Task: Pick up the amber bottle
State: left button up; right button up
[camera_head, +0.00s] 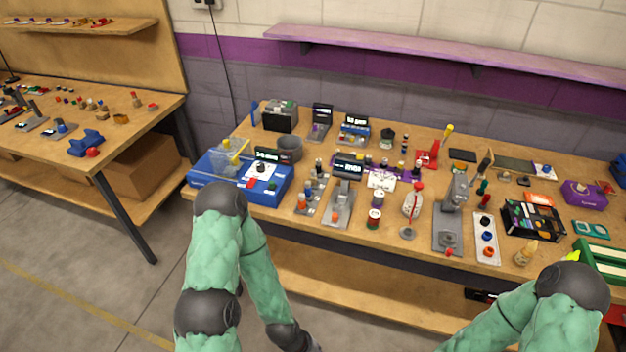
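A small amber bottle (524,254) stands near the front edge of the workbench at the right, just left of the green rack. It looks upright, with a pale top. My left arm comes up from the bottom, bends at the bench's front edge and goes down out of the picture; its gripper is not seen. My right arm shows at the bottom right, with its elbow in front of the bench just right of and below the bottle. The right gripper is not seen. Nothing of mine touches the bottle.
A black tray of small items (533,222) lies behind the bottle. A control strip with knobs (487,238) is to its left, and a green rack (600,258) to its right. A grey lever press (449,228) stands farther left. A purple shelf (450,52) hangs above.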

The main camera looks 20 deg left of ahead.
aim_at(526, 253)
jog(key=z, duration=1.35)
